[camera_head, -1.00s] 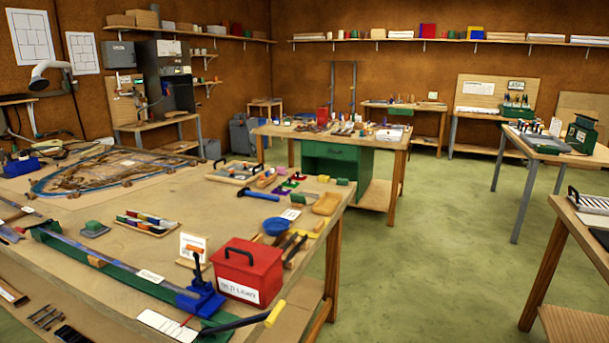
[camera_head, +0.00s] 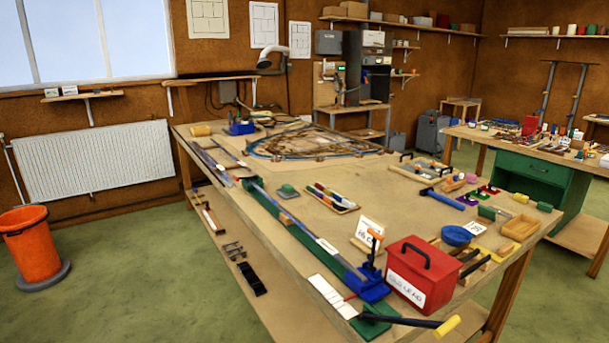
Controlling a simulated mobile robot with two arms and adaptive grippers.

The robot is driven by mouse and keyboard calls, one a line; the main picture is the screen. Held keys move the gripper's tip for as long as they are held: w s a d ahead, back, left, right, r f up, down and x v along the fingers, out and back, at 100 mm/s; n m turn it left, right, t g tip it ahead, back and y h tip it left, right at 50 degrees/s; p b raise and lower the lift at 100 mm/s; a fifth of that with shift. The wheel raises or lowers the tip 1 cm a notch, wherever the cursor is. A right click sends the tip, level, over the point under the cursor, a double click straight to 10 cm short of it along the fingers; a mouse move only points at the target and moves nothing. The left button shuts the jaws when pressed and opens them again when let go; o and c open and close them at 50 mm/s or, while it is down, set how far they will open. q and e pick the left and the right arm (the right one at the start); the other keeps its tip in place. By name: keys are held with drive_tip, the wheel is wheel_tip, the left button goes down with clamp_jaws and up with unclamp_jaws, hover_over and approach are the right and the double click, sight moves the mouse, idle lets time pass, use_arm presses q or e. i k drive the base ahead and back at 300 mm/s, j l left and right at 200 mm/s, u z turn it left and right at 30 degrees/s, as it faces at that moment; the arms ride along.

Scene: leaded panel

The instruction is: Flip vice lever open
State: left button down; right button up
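The blue vice (camera_head: 372,288) sits near the front end of the long green board (camera_head: 300,240) on the workbench. Its lever stands roughly upright and has an orange handle (camera_head: 375,234) at the top. A strip of grey lead lies along the green board and runs toward the vice; I cannot tell whether the jaws grip it. A black bar with a yellow grip (camera_head: 447,325) sticks out to the right at the board's front end. Neither of my grippers is in view.
A red box (camera_head: 420,275) with a black handle stands just right of the vice. A white card (camera_head: 367,232) stands behind it. A blue bowl (camera_head: 457,236) and several tools lie further right. An orange bin (camera_head: 28,240) stands on open floor at left.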

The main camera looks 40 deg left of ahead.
sight(235, 178)
drive_tip(key=u, duration=1.55)
drive_tip(key=i+j+u, duration=0.25)
drive_tip(key=i, duration=1.25)
drive_tip(key=i+l+u, duration=0.15)
drive_tip(key=i+u, duration=0.15)
drive_tip(key=i, duration=1.15)
